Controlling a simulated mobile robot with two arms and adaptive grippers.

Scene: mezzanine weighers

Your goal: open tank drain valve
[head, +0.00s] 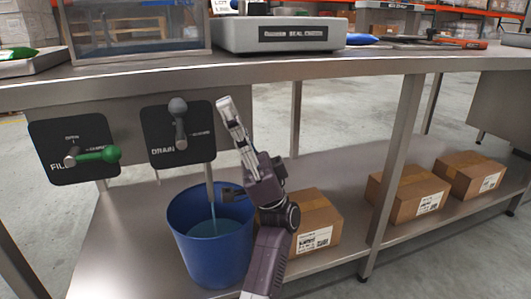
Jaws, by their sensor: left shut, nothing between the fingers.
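The drain valve panel (168,145) is a black plate marked DRAIN under the bench top. Its grey-knobbed lever (179,116) points up, away from the CLOSED mark at its right. A spout (209,180) hangs below, and a thin pale stream runs from it into the blue bucket (205,262), which holds water. The clear tank (140,42) stands on the bench above with bluish water low inside. My left gripper (224,104) is shut and empty, right of the drain panel and apart from the lever. My right gripper is not in view.
The FILL panel (50,135) at left has a green-knobbed lever (100,155) pointing right. Cardboard boxes (403,190) stand on the lower shelf (345,185). A scale (280,35) sits on the bench. A metal leg (397,165) stands at right.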

